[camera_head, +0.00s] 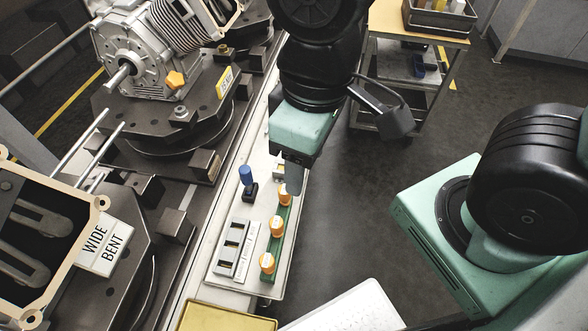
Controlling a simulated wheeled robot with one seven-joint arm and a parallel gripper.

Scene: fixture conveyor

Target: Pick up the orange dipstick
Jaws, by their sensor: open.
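Several orange-capped pieces stand in a row on a green strip: the far one (285,194), the middle one (277,226) and the near one (267,263). Another orange knob (176,79) sits on the grey engine (135,55) at the upper left. I cannot tell for sure which of these is the orange dipstick. My gripper (289,184) points down over the far end of the bench, close to the far orange-capped piece. It is open, and I see nothing held in it. Its fingers partly hide that end of the row.
A blue-handled piece (246,177) stands left of the row, with a grey slotted block (233,250) in front of it. A yellow tray (226,317) lies at the bottom. Engine fixtures fill the left. A cart (440,30) stands behind; open floor lies right of the bench.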

